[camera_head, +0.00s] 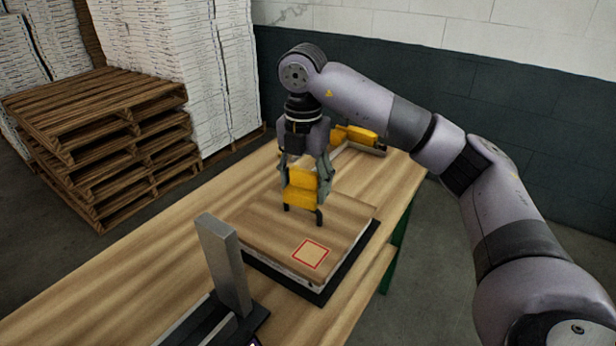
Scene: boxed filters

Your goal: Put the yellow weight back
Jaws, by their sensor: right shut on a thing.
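My right gripper (304,200) points down and is shut on the yellow weight (300,188), a yellow block between its fingers. It is over the far part of a flat wood-topped box (275,222). I cannot tell whether the weight touches the box top. The box lies on a black mat or tray (340,262) and has a red-outlined square (311,254) near its front corner. More yellow (357,134) shows on a dark holder at the far end of the table, partly behind my right gripper and arm. My left gripper is not in view.
An upright grey metal block (224,262) stands on a black base at the near side of the wooden table (140,265). The table's left part is clear. Stacked pallets (105,140) and white boxed stacks (165,60) stand on the floor behind.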

